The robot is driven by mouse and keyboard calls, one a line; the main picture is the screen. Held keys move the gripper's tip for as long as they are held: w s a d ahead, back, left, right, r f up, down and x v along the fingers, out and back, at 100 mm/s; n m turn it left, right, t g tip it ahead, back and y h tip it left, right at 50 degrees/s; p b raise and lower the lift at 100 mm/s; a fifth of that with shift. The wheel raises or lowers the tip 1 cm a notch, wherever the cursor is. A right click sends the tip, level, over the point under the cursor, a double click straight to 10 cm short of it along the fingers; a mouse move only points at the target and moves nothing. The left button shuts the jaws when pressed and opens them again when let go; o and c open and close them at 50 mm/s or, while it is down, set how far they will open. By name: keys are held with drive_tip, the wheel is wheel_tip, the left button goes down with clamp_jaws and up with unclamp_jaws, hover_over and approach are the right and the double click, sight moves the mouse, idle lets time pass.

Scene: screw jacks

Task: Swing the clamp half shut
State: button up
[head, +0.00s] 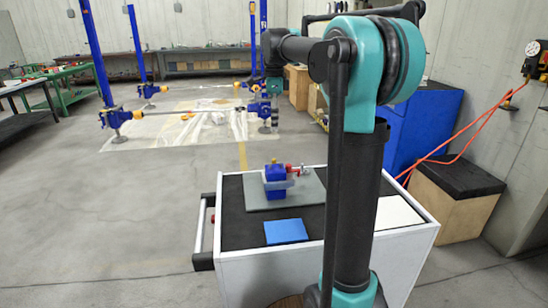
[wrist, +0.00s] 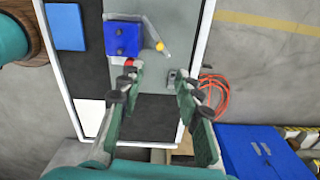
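A blue block-shaped fixture (head: 275,176) with a grey band and a red part sits on a grey plate (head: 256,196) on the cart. In the wrist view the blue fixture (wrist: 122,39) lies up and left of my gripper. A silver lever (wrist: 150,31) with a yellow tip reaches out from its right side; it looks like the clamp arm, but I cannot be sure. A red knob (wrist: 129,64) shows below the block. My gripper (wrist: 156,82) is open and empty above the plate, its fingers well apart. The lever is beyond the fingertips, apart from them.
A flat blue pad (head: 286,231) lies on the cart's dark top, which also shows in the wrist view (wrist: 66,26). A small metal fitting (wrist: 178,76) on the plate is near the right fingertip. Orange cable (wrist: 212,96) lies beside the cart. Blue screw jacks (head: 119,115) stand farther back.

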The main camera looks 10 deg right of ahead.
wheel_tip(320, 180, down, 14)
drive_tip(key=shift+f, duration=0.1)
idle(0.5)
clamp_jaws()
